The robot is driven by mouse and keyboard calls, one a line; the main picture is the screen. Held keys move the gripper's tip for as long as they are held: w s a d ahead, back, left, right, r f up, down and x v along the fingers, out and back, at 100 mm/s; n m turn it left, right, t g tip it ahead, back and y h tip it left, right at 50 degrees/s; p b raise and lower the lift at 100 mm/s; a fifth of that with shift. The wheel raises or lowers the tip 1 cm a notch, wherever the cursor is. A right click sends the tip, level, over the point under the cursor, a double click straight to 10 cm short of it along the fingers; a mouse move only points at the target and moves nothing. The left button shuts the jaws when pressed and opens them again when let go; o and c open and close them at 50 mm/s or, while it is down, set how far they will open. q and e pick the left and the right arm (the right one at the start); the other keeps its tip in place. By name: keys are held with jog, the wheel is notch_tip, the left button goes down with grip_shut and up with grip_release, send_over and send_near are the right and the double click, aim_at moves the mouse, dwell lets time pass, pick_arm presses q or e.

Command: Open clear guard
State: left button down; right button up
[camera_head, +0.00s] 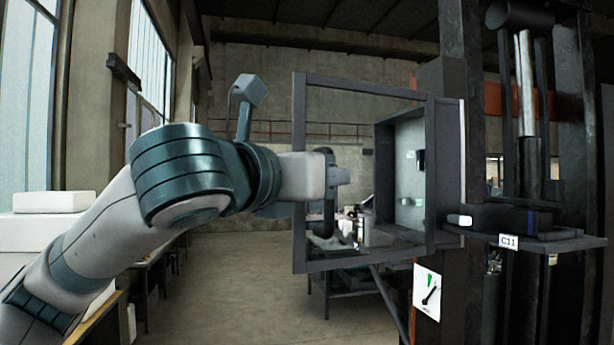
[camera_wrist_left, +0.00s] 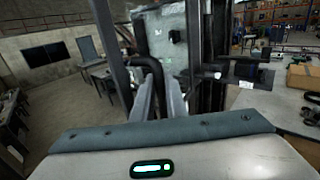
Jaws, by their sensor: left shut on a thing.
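The clear guard is a see-through panel in a dark rectangular frame (camera_head: 299,180), standing upright in the middle of the head view. Its right side meets the dark open-fronted box (camera_head: 400,125) on the press, and its left side stands out from the box, with the room showing through it. My left gripper (camera_head: 338,176) is shut on the guard's dark upright handle (camera_head: 329,222). In the left wrist view, my fingers (camera_wrist_left: 160,98) close around the curved black handle (camera_wrist_left: 153,66), and a frame bar (camera_wrist_left: 108,50) runs beside it. My right gripper is not in view.
A dark press column (camera_head: 460,300) stands right of the box. A shelf labelled C11 (camera_head: 545,242) juts out with small items on it. Workbenches line the left wall; the floor (camera_head: 240,285) between is open.

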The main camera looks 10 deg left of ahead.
pick_arm(q)
jog(key=shift+a+r, duration=0.1)
jog(key=shift+r, duration=0.05)
jog(key=c, duration=1.8)
grip_release()
jog(key=shift+o, duration=0.2)
jog(key=shift+w+d, duration=0.1)
jog(key=shift+d, duration=0.15)
jog(key=shift+s+a+b, duration=0.25)
jog(key=shift+s+b, duration=0.05)
jog(key=shift+s, duration=0.05)
jog(key=b+v, duration=0.7)
jog(key=v, duration=0.9)
jog(key=shift+s+b, duration=0.35)
jog(key=shift+b, duration=0.05)
